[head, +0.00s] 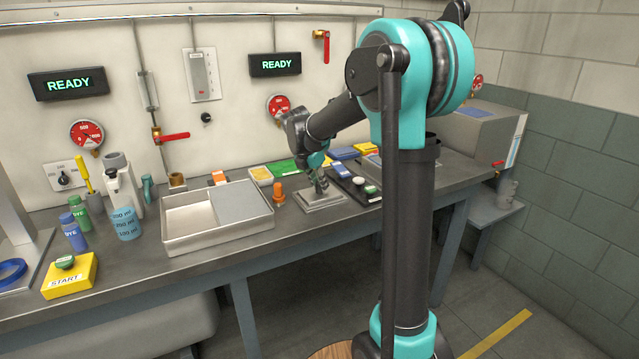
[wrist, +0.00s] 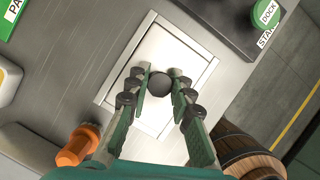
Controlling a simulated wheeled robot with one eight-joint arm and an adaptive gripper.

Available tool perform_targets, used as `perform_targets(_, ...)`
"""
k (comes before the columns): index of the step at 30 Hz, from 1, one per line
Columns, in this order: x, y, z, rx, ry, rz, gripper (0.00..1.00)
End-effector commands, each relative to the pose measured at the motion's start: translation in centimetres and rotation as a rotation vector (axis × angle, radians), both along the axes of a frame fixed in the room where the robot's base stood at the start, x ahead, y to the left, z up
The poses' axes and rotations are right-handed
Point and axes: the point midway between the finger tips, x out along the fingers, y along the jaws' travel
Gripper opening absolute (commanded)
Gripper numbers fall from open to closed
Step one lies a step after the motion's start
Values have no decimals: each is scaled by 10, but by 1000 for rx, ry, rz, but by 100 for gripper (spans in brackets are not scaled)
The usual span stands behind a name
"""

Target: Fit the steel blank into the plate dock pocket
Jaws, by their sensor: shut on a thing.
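The plate dock (head: 318,203) is a pale square metal frame on the bench, and it also shows in the wrist view (wrist: 122,88). A steel blank (wrist: 172,55) with a dark round knob (wrist: 160,84) lies within or just above the dock's inner square; its edges run roughly parallel to the frame. I cannot tell whether it is fully down in the pocket. My gripper (head: 319,187), pointing down over the dock, has its green fingers (wrist: 158,92) shut on the knob. The fingers and wrist hide the near part of the blank and dock.
An orange knobbed piece (head: 278,192) stands just left of the dock. A black panel with a green dock start button (wrist: 268,13) lies close on the other side. A grey tray (head: 215,218) sits further left. Coloured boxes (head: 283,168) line the back.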

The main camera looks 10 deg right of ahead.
Motion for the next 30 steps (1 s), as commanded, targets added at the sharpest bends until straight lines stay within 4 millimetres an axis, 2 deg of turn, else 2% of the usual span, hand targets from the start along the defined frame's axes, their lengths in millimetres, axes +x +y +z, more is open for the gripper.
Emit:
perform_targets(26,0,0,-5,0,0,0,0)
perform_targets(27,0,0,-5,0,0,0,23)
perform_targets(30,0,0,-5,0,0,0,35)
